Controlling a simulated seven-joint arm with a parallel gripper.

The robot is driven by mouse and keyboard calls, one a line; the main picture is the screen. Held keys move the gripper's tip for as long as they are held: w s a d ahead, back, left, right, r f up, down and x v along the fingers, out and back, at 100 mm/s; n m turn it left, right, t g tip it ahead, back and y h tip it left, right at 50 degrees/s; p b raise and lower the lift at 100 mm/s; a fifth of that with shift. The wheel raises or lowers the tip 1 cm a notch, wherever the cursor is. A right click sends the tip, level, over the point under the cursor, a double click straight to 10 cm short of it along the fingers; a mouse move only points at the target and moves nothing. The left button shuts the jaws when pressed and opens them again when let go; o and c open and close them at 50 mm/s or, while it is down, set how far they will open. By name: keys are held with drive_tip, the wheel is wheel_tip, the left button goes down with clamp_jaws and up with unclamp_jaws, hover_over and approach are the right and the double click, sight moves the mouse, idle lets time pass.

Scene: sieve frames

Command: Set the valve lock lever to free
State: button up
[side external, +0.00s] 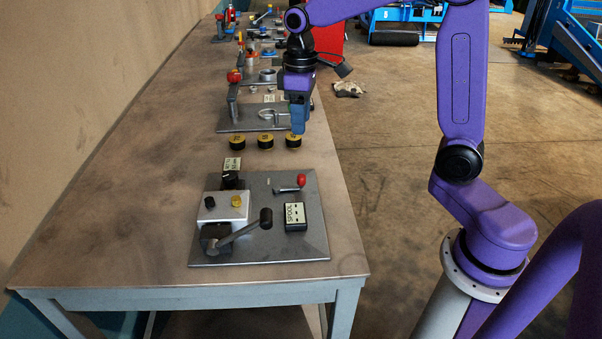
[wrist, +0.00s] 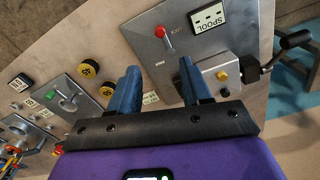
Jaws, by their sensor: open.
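The lock lever, a short metal handle with a red knob (side external: 301,180), lies low on the near grey steel plate (side external: 305,245). Its knob points to the right in the side view. In the wrist view the red knob (wrist: 160,31) is ahead of the fingers, with small print on the plate around it, too small to read surely. My gripper (side external: 298,125) is open and empty, above the far side of the yellow-and-black cylinders and apart from the lever. Its blue fingers (wrist: 158,70) are spread in the wrist view.
A box labelled SPOOL (side external: 295,216), a black-knobbed lever (side external: 265,218) and a white block with buttons (side external: 223,207) share the plate. Yellow-and-black cylinders (side external: 265,142) stand in a row behind it. More fixtures stand farther back. The bench's near left is clear.

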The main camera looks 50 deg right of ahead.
sight(301, 176)
wheel_tip(301, 176, down, 16)
drive_tip(key=shift+r, duration=0.15)
idle(0.3)
clamp_jaws()
